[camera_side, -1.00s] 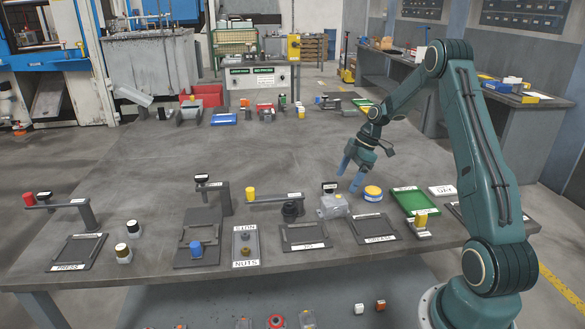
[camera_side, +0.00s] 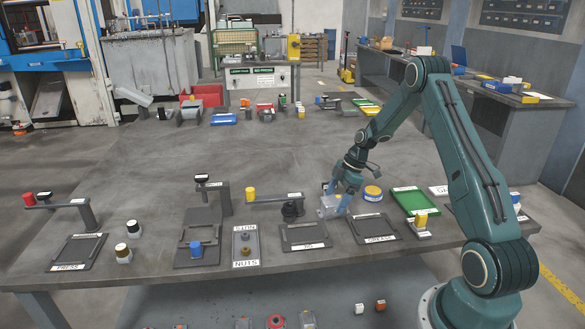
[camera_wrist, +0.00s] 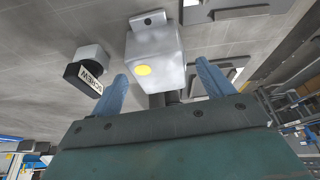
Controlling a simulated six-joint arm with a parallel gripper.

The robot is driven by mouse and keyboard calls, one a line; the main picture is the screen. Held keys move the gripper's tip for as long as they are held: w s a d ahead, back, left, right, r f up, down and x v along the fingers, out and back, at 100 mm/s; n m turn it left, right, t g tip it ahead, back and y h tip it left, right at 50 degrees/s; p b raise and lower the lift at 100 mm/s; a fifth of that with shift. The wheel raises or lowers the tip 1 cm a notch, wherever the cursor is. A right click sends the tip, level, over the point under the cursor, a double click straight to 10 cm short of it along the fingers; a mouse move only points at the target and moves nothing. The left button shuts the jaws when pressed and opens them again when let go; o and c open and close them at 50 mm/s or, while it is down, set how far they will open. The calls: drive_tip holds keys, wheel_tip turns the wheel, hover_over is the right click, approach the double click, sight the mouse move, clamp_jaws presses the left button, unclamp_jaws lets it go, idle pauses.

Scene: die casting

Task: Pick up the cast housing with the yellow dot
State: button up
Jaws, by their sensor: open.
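The cast housing (camera_wrist: 157,55) is a pale grey metal block with a yellow dot on one face and a small tab with a hole. In the wrist view it sits between and just beyond my gripper's (camera_wrist: 165,82) two blue fingers, which are apart. In the side view the housing (camera_side: 329,206) is on the table, partly hidden by my gripper (camera_side: 336,198), whose blue fingers come down around it. I cannot tell whether a finger touches it.
A black-topped block labelled SCREW (camera_wrist: 88,70) stands close left of the housing in the wrist view. In the side view a yellow-and-blue round tin (camera_side: 373,193), a grey tray (camera_side: 375,228) and a green tray (camera_side: 412,202) lie to the right. A dark knob (camera_side: 291,211) stands left.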

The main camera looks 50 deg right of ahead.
drive_tip(key=shift+x, duration=1.1)
drive_tip(key=c, duration=1.4)
